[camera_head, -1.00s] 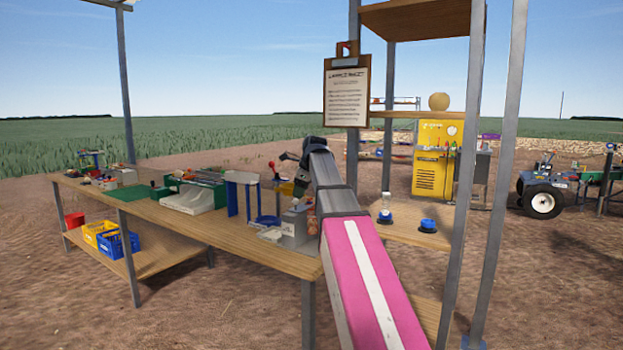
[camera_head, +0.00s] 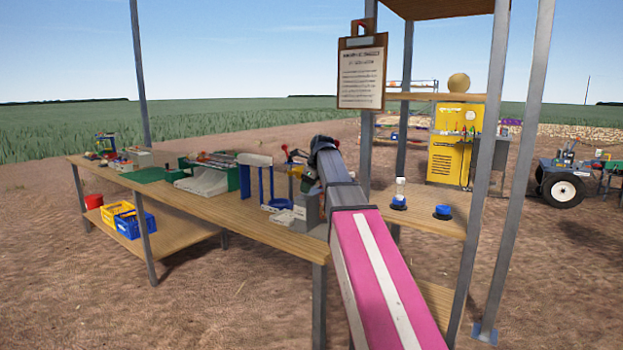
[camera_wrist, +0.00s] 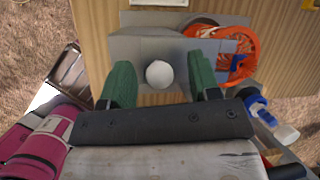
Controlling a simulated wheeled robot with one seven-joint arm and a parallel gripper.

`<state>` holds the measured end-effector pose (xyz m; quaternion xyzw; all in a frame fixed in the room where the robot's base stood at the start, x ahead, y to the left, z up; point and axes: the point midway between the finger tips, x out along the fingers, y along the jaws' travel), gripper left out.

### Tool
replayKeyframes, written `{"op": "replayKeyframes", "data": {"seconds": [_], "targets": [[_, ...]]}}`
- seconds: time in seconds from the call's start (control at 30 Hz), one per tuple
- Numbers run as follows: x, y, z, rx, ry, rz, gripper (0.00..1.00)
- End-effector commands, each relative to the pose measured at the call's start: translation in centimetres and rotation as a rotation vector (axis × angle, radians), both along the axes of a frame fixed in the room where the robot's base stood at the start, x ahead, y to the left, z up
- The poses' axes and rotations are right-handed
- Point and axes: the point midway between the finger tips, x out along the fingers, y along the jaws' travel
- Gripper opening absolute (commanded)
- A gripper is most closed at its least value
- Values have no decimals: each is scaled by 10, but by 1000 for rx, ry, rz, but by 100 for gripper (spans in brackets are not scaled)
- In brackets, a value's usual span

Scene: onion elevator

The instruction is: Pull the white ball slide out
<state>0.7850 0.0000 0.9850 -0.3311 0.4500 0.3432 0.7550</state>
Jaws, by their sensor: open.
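A white ball (camera_wrist: 159,74) shows in the wrist view against a grey metal block (camera_wrist: 130,47) at the edge of the wooden bench. My gripper (camera_wrist: 157,80) is open, with one green finger on each side of the ball. A gap shows between the ball and each finger. Whether the fingertips are level with the ball in depth, I cannot tell. In the head view the grey block (camera_head: 308,209) stands at the bench's right end, partly behind my arm. My gripper and the ball are hidden there.
An orange wheel-like part (camera_wrist: 236,48) sits right of the ball, close to my right finger. The wooden bench (camera_head: 225,213) holds several devices, including a blue stand (camera_head: 265,180). A shelf rack with a clipboard (camera_head: 361,72) and blue-based items (camera_head: 443,212) stands to the right.

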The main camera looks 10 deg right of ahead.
Motion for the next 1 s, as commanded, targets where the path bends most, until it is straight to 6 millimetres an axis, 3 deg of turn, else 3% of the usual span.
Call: {"op": "replayKeyframes", "data": {"seconds": [0.4,0.43,0.53,0.57,1.0], "targets": [[3,2,-7,0,-1,0,56],[3,1,-7,0,-1,0,50],[3,1,-7,-2,-1,-1,17],[3,1,-7,-2,-2,-1,15],[-1,6,-5,-5,-8,-2,15]]}}
